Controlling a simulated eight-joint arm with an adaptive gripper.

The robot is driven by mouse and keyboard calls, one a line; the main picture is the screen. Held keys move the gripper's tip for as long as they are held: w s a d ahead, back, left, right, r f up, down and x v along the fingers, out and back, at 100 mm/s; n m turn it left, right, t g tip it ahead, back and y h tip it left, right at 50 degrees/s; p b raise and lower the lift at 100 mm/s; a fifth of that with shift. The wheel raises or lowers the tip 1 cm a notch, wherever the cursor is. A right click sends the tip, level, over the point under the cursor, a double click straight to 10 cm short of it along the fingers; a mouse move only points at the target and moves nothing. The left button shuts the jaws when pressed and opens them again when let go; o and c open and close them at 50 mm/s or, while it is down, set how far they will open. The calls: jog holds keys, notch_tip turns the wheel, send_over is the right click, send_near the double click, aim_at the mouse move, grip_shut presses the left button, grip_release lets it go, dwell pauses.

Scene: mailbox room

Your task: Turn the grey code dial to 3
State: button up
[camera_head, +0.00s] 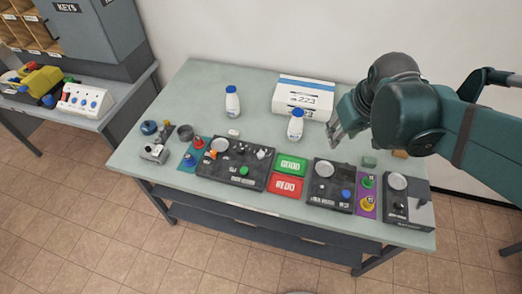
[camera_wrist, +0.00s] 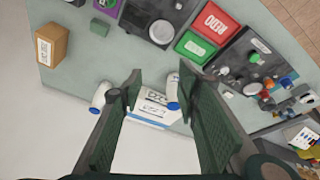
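No part is plainly marked as the grey code dial, so I cannot tell which it is. Pale round discs sit on the black panels: one on the left panel (camera_head: 220,144), one on the middle panel (camera_head: 324,169) and one on the right panel (camera_head: 397,182). My gripper (camera_head: 340,128) is open and empty above the table, near the box's right side.
White bottles with blue caps stand by the box, one left (camera_head: 232,103) and one in front (camera_head: 295,127). A green plate (camera_head: 290,165) and red plate (camera_head: 285,186) lie between panels. A brown box (camera_wrist: 52,45) and green block (camera_wrist: 100,27) are nearby.

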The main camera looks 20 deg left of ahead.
jog(key=w+a+f+n+g+p, duration=0.1)
jog(key=w+a+f+n, duration=0.15)
jog(key=a, duration=0.35)
jog(key=w+a+f+n+g+p, duration=0.1)
jog(key=w+a+f, duration=0.15)
jog(key=a, duration=0.35)
jog(key=n+g+h+p, duration=0.1)
jog(key=n+g+p, duration=0.1)
jog(key=n, duration=0.2)
send_near(261, 154)
jog(key=shift+d+f, duration=0.1)
jog(key=shift+d, duration=0.1)
jog(key=shift+a+f, duration=0.25)
jog(key=shift+f, duration=0.05)
jog(key=shift+f, duration=0.15)
jog(key=shift+f+b, duration=0.6)
jog(key=shift+f, duration=3.1)
jog(key=c, duration=0.9)
